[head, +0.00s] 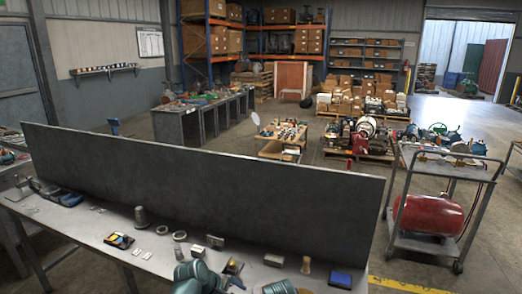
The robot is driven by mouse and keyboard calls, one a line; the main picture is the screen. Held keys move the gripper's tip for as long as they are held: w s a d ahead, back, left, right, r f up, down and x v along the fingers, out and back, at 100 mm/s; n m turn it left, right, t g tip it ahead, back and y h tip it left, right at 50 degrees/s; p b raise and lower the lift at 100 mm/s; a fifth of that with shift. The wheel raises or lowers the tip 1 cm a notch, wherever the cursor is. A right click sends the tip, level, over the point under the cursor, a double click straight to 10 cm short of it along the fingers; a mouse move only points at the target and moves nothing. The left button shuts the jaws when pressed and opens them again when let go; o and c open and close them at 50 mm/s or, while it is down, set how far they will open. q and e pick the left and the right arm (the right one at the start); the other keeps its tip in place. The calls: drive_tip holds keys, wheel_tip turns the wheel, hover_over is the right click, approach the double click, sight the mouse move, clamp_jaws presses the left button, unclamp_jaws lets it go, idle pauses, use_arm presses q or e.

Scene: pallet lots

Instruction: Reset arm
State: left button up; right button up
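No gripper of mine can be made out in the head view. Teal and grey rounded parts show at the bottom edge, partly cut off, and I cannot tell for certain whether they are my arm links. A grey workbench (75,228) with a tall dark back panel (205,180) runs across the front. On it lie a dark tray with yellow and blue pieces (119,240), a grey cone-like part (141,217), metal rings (180,236), a small block (215,242), a tan peg-like part (306,265) and a blue-topped box (341,279).
A grey cart (445,163) with a red tank (428,214) stands right of the bench. Behind the panel are a long cabinet bench (190,125), a small wooden stand (281,148) and loaded pallets (360,153). Open floor (330,168) lies between them.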

use_arm(q)
drive_tip(key=s+d+r+m+g+y+p, duration=0.2)
drive_tip(key=s+m+g+y+p, duration=0.2)
drive_tip(key=s+m, duration=1)
drive_tip(key=shift+d+m+g+y, duration=0.15)
drive_tip(key=shift+m+g+y, duration=0.15)
drive_tip(key=shift+m+y, duration=0.8)
use_arm(e)
wheel_tip(320, 180, up, 5)
drive_tip(key=shift+r, duration=0.15)
